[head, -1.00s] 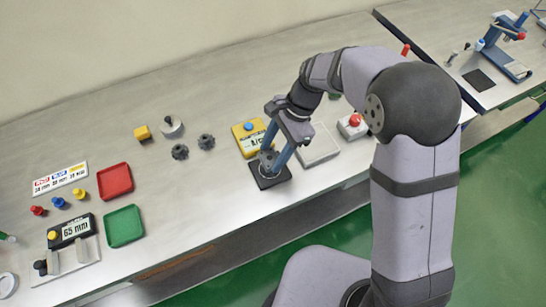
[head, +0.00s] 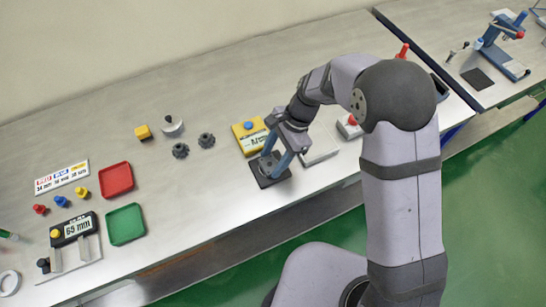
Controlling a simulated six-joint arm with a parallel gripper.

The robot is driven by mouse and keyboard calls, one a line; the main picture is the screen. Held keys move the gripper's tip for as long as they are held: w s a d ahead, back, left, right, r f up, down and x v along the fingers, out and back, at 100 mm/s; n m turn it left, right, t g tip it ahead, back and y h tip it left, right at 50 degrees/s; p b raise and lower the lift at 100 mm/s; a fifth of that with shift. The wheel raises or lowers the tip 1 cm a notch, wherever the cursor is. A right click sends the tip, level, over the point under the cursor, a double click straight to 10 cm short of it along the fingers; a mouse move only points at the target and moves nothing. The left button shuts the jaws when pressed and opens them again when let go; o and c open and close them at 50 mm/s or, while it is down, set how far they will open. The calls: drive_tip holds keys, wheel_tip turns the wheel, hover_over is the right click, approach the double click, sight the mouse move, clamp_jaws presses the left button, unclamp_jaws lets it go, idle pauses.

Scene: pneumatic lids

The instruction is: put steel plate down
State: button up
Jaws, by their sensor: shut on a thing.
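My gripper (head: 274,161) points down over a dark square pad (head: 282,180) near the front edge of the bench. Its two blue-grey fingers are shut on a small grey piece (head: 267,163), which I take to be the steel plate. The fingers hide part of the piece, so its outline is unclear. It is at or just above the pad; I cannot tell whether it touches.
A yellow device (head: 247,143) with a blue button stands just behind my gripper. A pale flat block (head: 322,150) and a red-button box (head: 349,127) are to the right. Two dark knobs (head: 206,140) (head: 180,150) lie left. Red (head: 116,180) and green trays (head: 126,224) are further left.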

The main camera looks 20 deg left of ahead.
drive_tip(key=o, duration=1.3)
drive_tip(key=shift+o, duration=0.2)
drive_tip(key=b+v, duration=0.3)
drive_tip(key=v, duration=0.9)
drive_tip(key=shift+r, duration=0.15)
drive_tip(key=s+d+f+n+t+h, duration=0.1)
drive_tip(key=s+d+f+n, duration=0.1)
drive_tip(key=d, duration=0.7)
drive_tip(key=s+d+f+n+t+h, duration=0.1)
drive_tip(key=s+d+n, duration=0.3)
drive_tip(key=d, duration=0.4)
drive_tip(key=s+d+f+n+t+h, duration=0.1)
drive_tip(key=s+d+f+n, duration=0.2)
drive_tip(key=d, duration=0.6)
drive_tip(key=s+f, duration=0.1)
drive_tip(key=s, duration=0.1)
drive_tip(key=shift+s+d, duration=0.3)
drive_tip(key=shift+d, duration=0.05)
